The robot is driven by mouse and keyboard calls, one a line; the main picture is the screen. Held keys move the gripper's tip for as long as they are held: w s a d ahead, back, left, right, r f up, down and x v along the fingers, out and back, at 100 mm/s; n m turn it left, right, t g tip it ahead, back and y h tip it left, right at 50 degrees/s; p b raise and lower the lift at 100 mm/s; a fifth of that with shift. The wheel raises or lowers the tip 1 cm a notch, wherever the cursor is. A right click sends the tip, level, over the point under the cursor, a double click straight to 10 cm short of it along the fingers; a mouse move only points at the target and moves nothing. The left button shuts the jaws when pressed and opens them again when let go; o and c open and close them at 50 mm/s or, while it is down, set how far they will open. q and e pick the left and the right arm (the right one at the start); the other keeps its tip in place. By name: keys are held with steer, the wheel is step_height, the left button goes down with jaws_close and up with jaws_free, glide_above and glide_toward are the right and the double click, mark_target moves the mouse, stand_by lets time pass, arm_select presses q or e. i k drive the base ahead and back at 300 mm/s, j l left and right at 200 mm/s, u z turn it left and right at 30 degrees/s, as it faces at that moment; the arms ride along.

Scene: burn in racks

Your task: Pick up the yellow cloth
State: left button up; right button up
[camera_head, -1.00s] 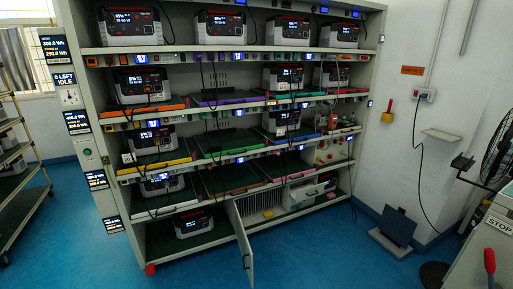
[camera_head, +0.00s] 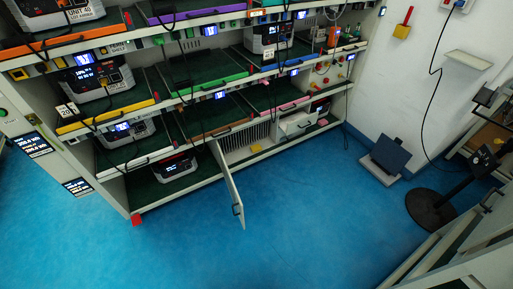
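A small yellow patch (camera_head: 256,148), which looks like the yellow cloth, lies low in the rack inside the compartment with the open door. It is small in the view and its folds cannot be made out. The compartment's white door (camera_head: 228,184) stands swung out over the floor, to the left of the yellow patch. Neither of my grippers is in view.
The rack (camera_head: 160,205) holds several power units on shelves with coloured front edges, with cables hanging down. The blue floor (camera_head: 290,225) before it is clear. A dark panel on a base (camera_head: 388,157) and a round black stand (camera_head: 432,208) are at right.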

mark_target(254, 149)
steer(key=u, duration=0.65)
steer(key=i+l+u, duration=0.15)
steer(key=l+u, duration=0.25)
steer(key=i+l+u, duration=0.1)
steer(key=l+u, duration=1.2)
